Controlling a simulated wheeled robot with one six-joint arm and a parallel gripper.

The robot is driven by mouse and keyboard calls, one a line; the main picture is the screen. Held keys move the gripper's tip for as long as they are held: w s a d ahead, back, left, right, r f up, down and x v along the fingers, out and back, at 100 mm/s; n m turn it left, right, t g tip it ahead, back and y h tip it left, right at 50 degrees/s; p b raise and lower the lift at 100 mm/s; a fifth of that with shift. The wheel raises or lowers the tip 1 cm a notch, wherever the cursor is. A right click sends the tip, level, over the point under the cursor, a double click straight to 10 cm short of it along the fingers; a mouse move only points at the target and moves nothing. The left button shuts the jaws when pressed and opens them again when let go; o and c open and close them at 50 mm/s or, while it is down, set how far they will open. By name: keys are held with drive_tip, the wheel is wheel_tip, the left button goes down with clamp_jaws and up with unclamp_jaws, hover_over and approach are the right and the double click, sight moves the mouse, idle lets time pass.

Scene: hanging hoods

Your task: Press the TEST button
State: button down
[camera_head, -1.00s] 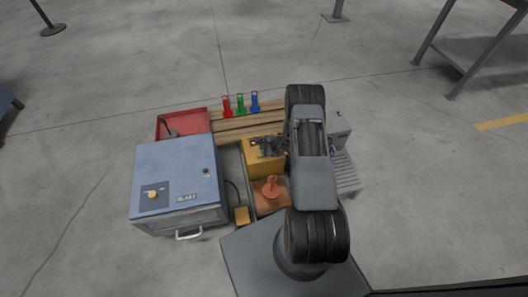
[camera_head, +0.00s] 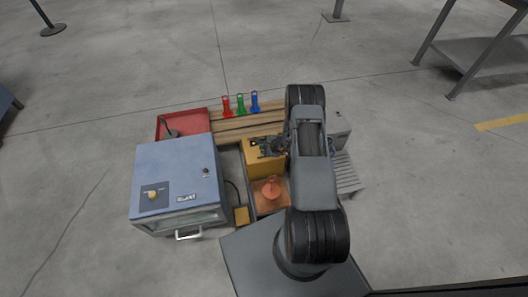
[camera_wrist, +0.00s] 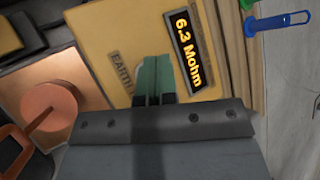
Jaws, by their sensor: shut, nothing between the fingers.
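A yellow tester box (camera_head: 262,170) stands left of my arm in the head view. In the wrist view its yellow face (camera_wrist: 95,28) carries a label reading "EARTH" and a lit display (camera_wrist: 188,50) reading "6.3 Mohm". My gripper (camera_wrist: 153,82) is shut and empty, its greenish fingertips over the box face between the label and the display. In the head view my gripper (camera_head: 270,147) is at the top of the box. I see no TEST button; the fingers cover part of the face. I cannot tell whether the fingertips touch it.
An orange round piece (camera_head: 271,188) with an upright stem sits in front of the box. A blue cabinet (camera_head: 178,172) and a red tray (camera_head: 183,124) are on the left. Red (camera_head: 226,106), green (camera_head: 240,104) and blue (camera_head: 254,102) pieces stand behind on wooden slats.

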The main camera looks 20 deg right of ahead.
drive_tip(key=shift+f+b, duration=0.2)
drive_tip(key=shift+b, duration=0.15)
idle(0.3)
drive_tip(key=shift+f+b, duration=0.25)
drive_tip(key=shift+b, duration=0.05)
drive_tip(key=shift+f+b, duration=0.35)
drive_tip(key=shift+b, duration=0.15)
idle(0.7)
drive_tip(key=shift+r, duration=0.1)
idle(0.3)
drive_tip(key=shift+r+p, duration=0.4)
drive_tip(key=shift+r, duration=0.3)
drive_tip(key=shift+r, duration=0.1)
drive_tip(key=shift+r+p, duration=1.4)
drive_tip(key=shift+r, duration=1.05)
